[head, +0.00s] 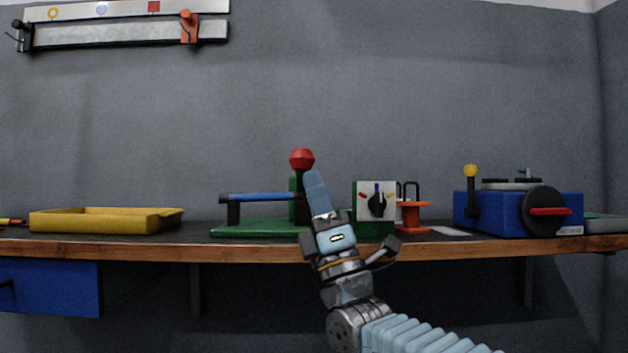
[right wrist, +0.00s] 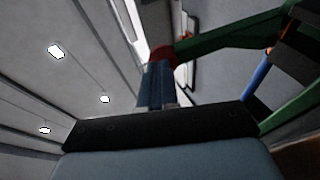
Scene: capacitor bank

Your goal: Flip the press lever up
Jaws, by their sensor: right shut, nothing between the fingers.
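The press stands on a green base (head: 262,229) on the workbench, with a level blue bar (head: 262,197) and a dark upright part topped by a red knob (head: 301,158). I take the red-knobbed part as the press lever; its lower part is partly hidden by my gripper. My right gripper (head: 316,182) points up, shut and empty, just in front and to the right of this part, its tips a little below the knob. In the right wrist view the red knob (right wrist: 162,54) shows right beyond the fingertips (right wrist: 157,72); I cannot tell if they touch. My left gripper is out of view.
Right of the press stand a white dial box (head: 377,200) and an orange spool-like part (head: 412,216). A blue box (head: 517,208) with a yellow-knobbed lever is further right. A yellow tray (head: 100,221) lies left. The wooden bench edge (head: 150,249) runs in front.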

